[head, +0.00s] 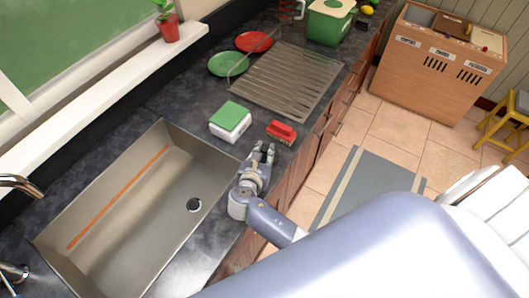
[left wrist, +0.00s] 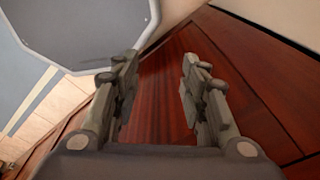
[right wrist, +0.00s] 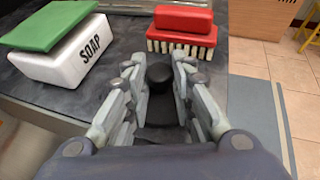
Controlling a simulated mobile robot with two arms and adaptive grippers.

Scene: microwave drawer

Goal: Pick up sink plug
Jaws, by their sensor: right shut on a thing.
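My right gripper (head: 262,154) is over the dark counter at the sink's right corner. In the right wrist view, its fingers (right wrist: 158,85) are shut on the black sink plug (right wrist: 159,74), whose round knob shows between the fingertips. I cannot tell whether the plug touches the counter.
The metal sink (head: 130,215) has a round drain (head: 194,205). A white soap box with a green sponge (head: 230,118) and a red brush (head: 282,131) lie just beyond my right gripper. The drying rack (head: 285,80) and red and green plates are farther back.

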